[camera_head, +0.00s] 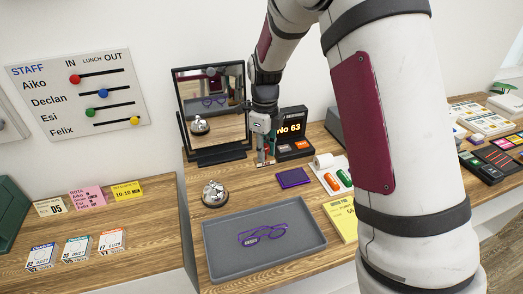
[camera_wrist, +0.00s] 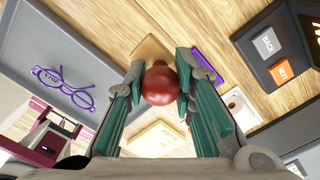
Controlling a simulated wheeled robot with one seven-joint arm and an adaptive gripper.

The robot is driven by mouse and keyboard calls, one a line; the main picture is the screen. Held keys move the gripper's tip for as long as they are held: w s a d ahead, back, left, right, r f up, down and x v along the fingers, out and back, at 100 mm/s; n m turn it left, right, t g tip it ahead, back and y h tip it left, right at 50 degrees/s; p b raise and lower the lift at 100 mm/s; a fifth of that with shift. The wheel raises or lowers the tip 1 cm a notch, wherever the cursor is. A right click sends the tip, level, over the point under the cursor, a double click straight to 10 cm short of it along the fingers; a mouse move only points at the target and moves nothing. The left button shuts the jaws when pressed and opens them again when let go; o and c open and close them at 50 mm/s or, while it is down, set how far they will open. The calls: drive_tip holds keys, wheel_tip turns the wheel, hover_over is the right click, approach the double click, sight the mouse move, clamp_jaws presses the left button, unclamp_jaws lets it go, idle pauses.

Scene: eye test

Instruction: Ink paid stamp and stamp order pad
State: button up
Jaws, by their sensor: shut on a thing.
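My gripper (camera_head: 266,153) is shut on a stamp with a round red knob (camera_wrist: 160,86), seen between the teal fingers in the wrist view. A tan part shows beyond the knob; the stamp's face and any lettering are hidden. In the head view the gripper hangs at the back of the counter, between the mirror and the number display. A purple pad (camera_head: 293,177), likely the ink pad, lies to its front right; its edge shows in the wrist view (camera_wrist: 207,65). The yellow order pad (camera_head: 343,218) lies farther right, partly covered by my arm.
A grey tray (camera_head: 222,270) with purple glasses (camera_head: 263,235) lies in front, with a bell (camera_head: 214,193) behind it. The mirror (camera_head: 211,105) stands left of my gripper. The number display (camera_head: 292,130) is right of it. Red and green items (camera_head: 333,182) lie near the order pad.

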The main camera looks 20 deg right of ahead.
drive_tip(key=d+f, duration=0.2)
drive_tip(key=d, duration=0.8)
drive_tip(key=shift+f+b, duration=0.5)
drive_tip(key=shift+f, duration=2.3)
drive_tip(key=shift+s+f, duration=0.1)
drive_tip(key=shift+f, duration=0.45)
wheel_tip(320, 180, up, 7)
drive_tip(key=shift+p, duration=0.4)
idle(0.4)
